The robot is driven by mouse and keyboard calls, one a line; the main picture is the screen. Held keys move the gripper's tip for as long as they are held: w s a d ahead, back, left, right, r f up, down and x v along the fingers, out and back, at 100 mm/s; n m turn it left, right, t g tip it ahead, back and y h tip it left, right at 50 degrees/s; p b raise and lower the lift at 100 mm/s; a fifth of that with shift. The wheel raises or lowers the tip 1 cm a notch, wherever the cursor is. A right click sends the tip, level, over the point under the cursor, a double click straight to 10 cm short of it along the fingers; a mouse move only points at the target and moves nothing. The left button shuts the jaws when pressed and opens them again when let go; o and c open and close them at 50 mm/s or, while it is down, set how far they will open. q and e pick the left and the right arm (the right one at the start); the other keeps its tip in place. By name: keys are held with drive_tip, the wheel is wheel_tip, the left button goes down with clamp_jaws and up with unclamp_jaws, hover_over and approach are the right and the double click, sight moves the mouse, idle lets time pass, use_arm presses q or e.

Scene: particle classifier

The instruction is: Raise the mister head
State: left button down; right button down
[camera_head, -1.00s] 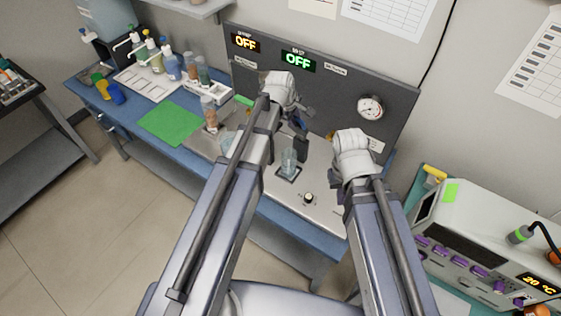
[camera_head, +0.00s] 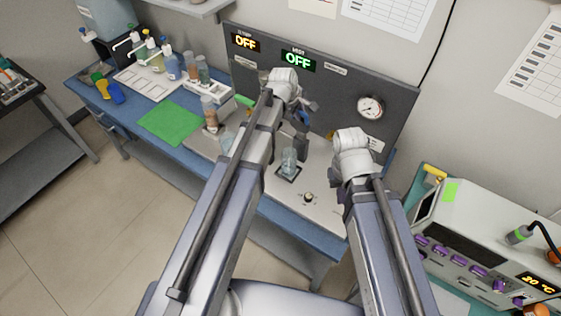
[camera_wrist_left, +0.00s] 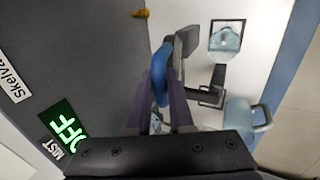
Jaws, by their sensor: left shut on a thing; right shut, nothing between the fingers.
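The mister head, a dark block (camera_head: 301,147) with a blue grip (camera_head: 304,118) above it, stands in front of the grey panel, near the glass jar (camera_head: 289,160). My left gripper (camera_head: 304,108) is at the blue grip. In the left wrist view its purple fingers (camera_wrist_left: 160,100) are shut on the blue grip (camera_wrist_left: 160,72), with the dark block (camera_wrist_left: 184,46) beside it. The jar (camera_wrist_left: 225,38) sits on a dark square there. My right gripper (camera_head: 340,190) is shut and empty at the right of the bench; its fingers are mostly hidden by my arm.
The grey panel (camera_head: 390,133) carries two displays reading OFF (camera_head: 297,61) and a gauge (camera_head: 370,107). A jug with a handle (camera_wrist_left: 240,114) stands near the bench edge. A small knob (camera_head: 308,198) is at the front, and a green mat (camera_head: 168,123) lies left.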

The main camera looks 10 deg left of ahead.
use_arm(q)
drive_tip(key=shift+w, duration=0.1)
drive_tip(key=shift+w+d+r+t, duration=0.1)
drive_tip(key=shift+w+d+t, duration=0.1)
drive_tip(key=shift+w, duration=0.25)
drive_tip(key=shift+w+d+r+t, duration=0.1)
drive_tip(key=shift+w+d, duration=0.05)
drive_tip(key=shift+w, duration=0.4)
drive_tip(key=shift+w+d, duration=0.1)
